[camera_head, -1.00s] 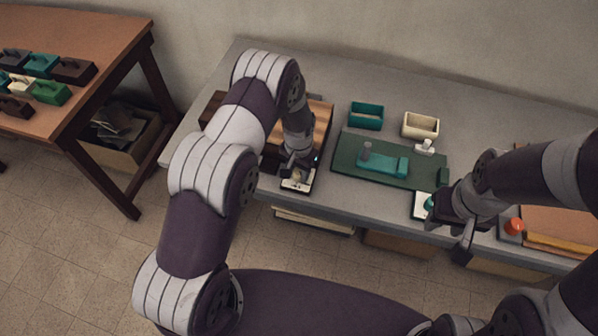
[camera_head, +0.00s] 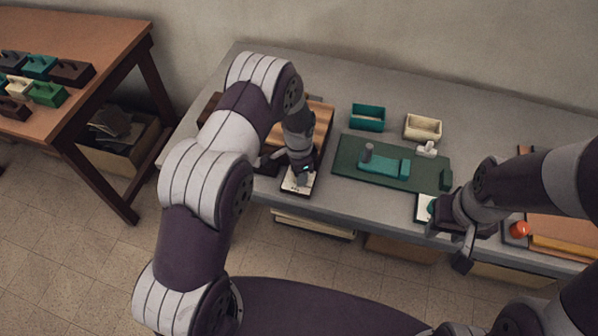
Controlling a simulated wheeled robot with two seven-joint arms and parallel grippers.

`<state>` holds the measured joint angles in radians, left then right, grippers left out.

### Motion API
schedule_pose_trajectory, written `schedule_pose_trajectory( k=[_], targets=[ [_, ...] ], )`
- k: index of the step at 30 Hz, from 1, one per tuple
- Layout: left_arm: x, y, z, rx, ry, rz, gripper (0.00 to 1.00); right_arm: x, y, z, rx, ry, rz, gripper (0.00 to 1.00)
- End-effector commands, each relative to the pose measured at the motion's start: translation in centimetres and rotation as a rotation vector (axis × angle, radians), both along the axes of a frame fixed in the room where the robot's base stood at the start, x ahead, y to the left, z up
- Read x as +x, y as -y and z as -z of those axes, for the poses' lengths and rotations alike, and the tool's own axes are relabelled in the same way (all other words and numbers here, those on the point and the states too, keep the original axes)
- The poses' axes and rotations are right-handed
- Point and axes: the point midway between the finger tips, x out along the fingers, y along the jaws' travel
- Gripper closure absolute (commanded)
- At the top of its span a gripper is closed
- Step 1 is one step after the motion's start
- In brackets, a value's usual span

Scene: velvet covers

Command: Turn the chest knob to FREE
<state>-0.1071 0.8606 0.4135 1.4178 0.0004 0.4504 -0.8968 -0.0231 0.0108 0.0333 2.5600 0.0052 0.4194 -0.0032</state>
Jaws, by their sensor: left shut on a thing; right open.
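The wooden chest (camera_head: 322,122) with a striped lid stands at the left of the grey bench, partly hidden behind my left arm. At its front right is a white dial plate (camera_head: 291,187) on a dark base. My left gripper (camera_head: 299,180) points down over this plate and is shut on the knob, which it mostly hides. The plate's markings are too small to read. My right gripper (camera_head: 461,243) is open at the bench's front edge, beside a second white plate with a green knob (camera_head: 431,207).
A green mat (camera_head: 345,172) with a teal block lies mid-bench. Behind it are a teal bin (camera_head: 367,117) and a cream bin (camera_head: 422,127). A red knob (camera_head: 519,230) is at the right. A brown table (camera_head: 95,40) with several small blocks stands left.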

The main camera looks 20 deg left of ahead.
Motion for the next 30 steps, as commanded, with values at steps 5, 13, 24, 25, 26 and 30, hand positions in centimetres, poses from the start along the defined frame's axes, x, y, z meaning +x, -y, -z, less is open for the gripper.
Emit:
schedule_pose_trajectory(
  k=[5,13,24,25,26,30],
  targets=[
    [0.05,-0.08,-0.11,0.000,0.000,0.024,0.93,0.00,0.00,0.04,0.000,0.000,0.000,0.57],
    [0.07,-0.08,-0.13,0.000,0.001,0.029,0.93,0.00,0.00,0.04,0.000,0.000,0.000,0.57],
    [0.05,-0.05,-0.09,0.000,0.001,0.028,0.37,0.00,0.00,0.05,0.000,0.000,0.000,0.57],
    [0.05,-0.05,-0.08,0.000,0.001,0.028,0.37,0.00,0.00,0.05,0.000,0.000,0.000,0.57],
    [0.05,-0.05,-0.07,0.000,0.001,0.028,0.37,0.00,0.00,0.06,0.000,0.000,0.000,0.57],
    [0.09,-0.03,-0.36,0.000,0.002,0.028,0.37,0.01,0.00,0.13,0.000,0.000,0.000,0.57]
  ],
)
